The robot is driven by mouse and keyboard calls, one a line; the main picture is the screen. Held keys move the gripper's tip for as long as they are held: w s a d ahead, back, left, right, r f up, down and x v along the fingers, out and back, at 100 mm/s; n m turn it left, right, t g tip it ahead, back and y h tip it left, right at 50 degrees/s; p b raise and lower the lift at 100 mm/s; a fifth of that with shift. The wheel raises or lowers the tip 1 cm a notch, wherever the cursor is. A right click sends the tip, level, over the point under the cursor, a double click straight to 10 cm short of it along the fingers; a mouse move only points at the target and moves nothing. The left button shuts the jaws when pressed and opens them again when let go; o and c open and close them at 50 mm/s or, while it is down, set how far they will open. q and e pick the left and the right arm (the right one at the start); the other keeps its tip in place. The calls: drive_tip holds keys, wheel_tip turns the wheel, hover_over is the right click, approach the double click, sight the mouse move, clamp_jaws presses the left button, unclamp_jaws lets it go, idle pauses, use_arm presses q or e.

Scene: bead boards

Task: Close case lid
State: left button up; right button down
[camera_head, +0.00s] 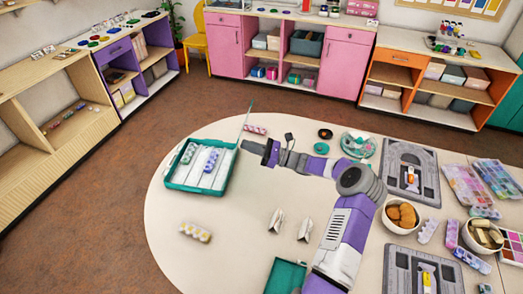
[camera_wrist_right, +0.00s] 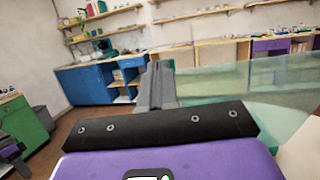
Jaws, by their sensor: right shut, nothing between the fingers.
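The teal case (camera_head: 172,187) lies open near the left end of the table, with white compartments and a few strips of round beads inside. Its see-through teal lid (camera_head: 246,118) stands almost upright at the case's right edge, seen nearly edge-on. My right gripper (camera_head: 246,147) is shut and empty, close to the lower part of the lid on its outer side. In the right wrist view the shut fingers (camera_wrist_right: 156,85) point ahead, and the lid (camera_wrist_right: 245,88) spreads beside and behind them. I cannot tell whether they touch. My left gripper is not in view.
A bead strip (camera_head: 195,232) and two small white folded pieces (camera_head: 290,224) lie on the table (camera_head: 240,260). Bowls (camera_head: 401,214), grey boards (camera_head: 410,172) and bead boxes (camera_head: 468,185) crowd the right side. My right arm crosses the middle. The front left of the table is mostly clear.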

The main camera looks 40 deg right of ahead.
drive_tip(key=shift+w+a+r, duration=0.15)
drive_tip(key=shift+w+a, duration=0.15)
drive_tip(key=shift+w, duration=0.05)
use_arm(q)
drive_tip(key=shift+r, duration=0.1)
use_arm(e)
drive_tip(key=shift+r, duration=0.1)
